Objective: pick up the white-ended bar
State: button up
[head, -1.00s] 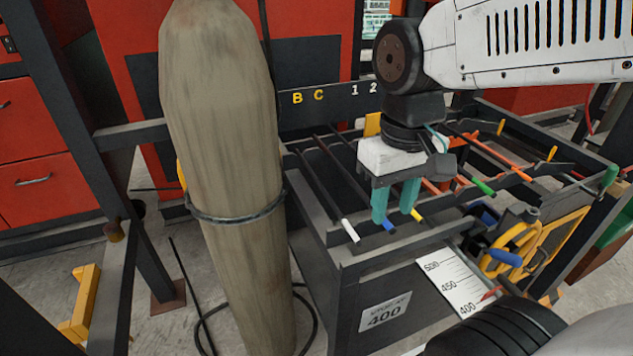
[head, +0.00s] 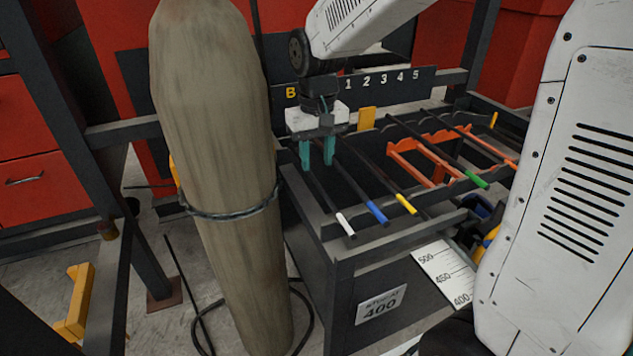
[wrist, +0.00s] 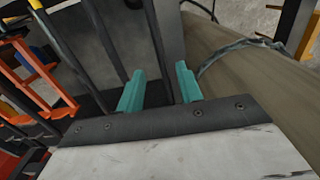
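The white-ended bar (head: 345,222) lies in the rack at its left side, its white end at the front edge. It is dark and slopes away up and left in the head view. My gripper (head: 317,164) is open above the bar's farther part, with its two teal fingers pointing down. In the wrist view a dark bar (wrist: 156,40) lines up with the gap between my open fingers (wrist: 159,91); its white end is out of view there. I cannot tell whether the fingertips reach down beside the bar.
A blue-ended bar (head: 376,212) and a yellow-ended bar (head: 405,204) lie just to the right, with a green-ended bar (head: 475,179) farther right. A large tan cylinder (head: 215,190) stands close to the rack's left side. An orange frame (head: 425,158) sits inside the rack.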

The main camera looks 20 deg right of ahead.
aim_at(316, 180)
jog(key=f, duration=0.4)
jog(key=shift+w+f, duration=0.25)
jog(key=shift+f, duration=0.15)
grip_shut()
